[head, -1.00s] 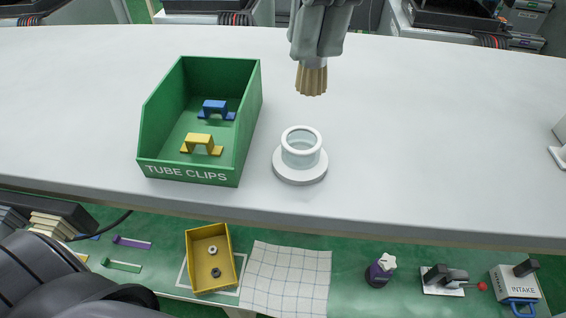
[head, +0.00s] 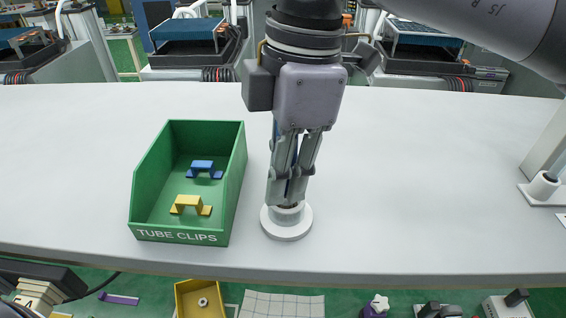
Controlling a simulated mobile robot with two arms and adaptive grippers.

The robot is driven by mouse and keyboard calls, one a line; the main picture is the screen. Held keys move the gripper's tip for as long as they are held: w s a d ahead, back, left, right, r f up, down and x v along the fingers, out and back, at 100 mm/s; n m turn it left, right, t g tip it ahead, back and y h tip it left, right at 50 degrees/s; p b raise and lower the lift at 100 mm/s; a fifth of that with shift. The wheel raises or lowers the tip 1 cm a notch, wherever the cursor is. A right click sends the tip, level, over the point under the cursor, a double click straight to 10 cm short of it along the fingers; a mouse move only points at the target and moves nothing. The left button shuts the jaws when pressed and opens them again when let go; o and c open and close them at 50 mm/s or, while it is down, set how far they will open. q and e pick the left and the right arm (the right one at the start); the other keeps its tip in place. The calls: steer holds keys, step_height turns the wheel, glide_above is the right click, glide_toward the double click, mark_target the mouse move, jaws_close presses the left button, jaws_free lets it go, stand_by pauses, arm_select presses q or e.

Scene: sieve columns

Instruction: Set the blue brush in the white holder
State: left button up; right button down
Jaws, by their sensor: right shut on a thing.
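The white holder (head: 287,231), a round cup on a wide disc base, stands on the white table in the head view. My right gripper (head: 287,192) points down directly over it, its fingers shut with the fingertips at the cup's rim. A strip of the blue brush (head: 294,157) shows between the fingers. The brush's bristles are hidden behind the fingertips and cup, so I cannot tell how deep they sit.
A green bin (head: 140,227) marked TUBE CLIPS, holding a blue clip (head: 202,168) and a yellow clip (head: 188,203), stands close left of the holder. The table to the right is clear up to a white fixture (head: 543,187). The table's front edge is near the holder.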

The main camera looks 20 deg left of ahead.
steer(key=shift+f, duration=0.1)
steer(key=shift+f, duration=0.1)
steer(key=c, duration=1.5)
jaws_free()
steer(key=shift+c, duration=0.2)
steer(key=shift+r, duration=0.3)
steer(key=shift+w+r, duration=0.15)
steer(key=shift+r, duration=0.2)
step_height(320, 180, up, 11)
steer(key=d+b, duration=0.1)
steer(key=b, duration=0.1)
steer(key=shift+w, duration=0.3)
steer(key=shift+s, duration=0.1)
